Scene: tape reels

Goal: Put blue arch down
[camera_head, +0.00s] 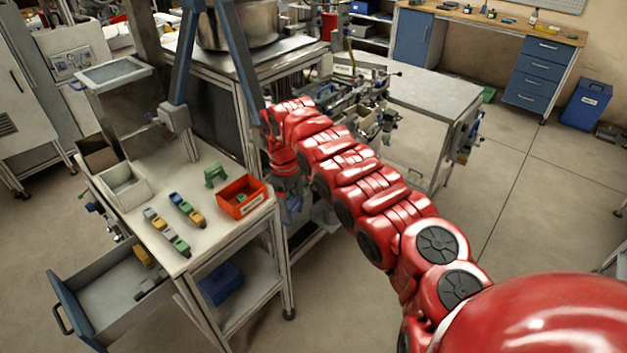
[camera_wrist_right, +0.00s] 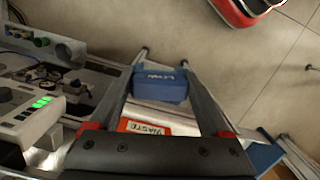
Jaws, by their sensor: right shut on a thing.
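My right gripper (camera_head: 286,180) is at the end of the red arm, just right of the workbench (camera_head: 210,236) and its red-orange bin. It is small and partly hidden there by the arm. In the right wrist view, the dark hand crosses the bottom. A green arch (camera_head: 214,176) stands on the bench left of the bin. Two rows of coloured blocks, one (camera_head: 186,210) nearer the bin and one (camera_head: 166,233) further left, lie on the bench. My left gripper is out of view.
The red-orange bin (camera_head: 243,196) sits at the bench's right edge; its WASTE label shows in the right wrist view (camera_wrist_right: 145,128). A grey tray (camera_head: 124,186) stands at the back left. An open drawer (camera_head: 108,290) juts out left. Bare bench top lies in front of the bin.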

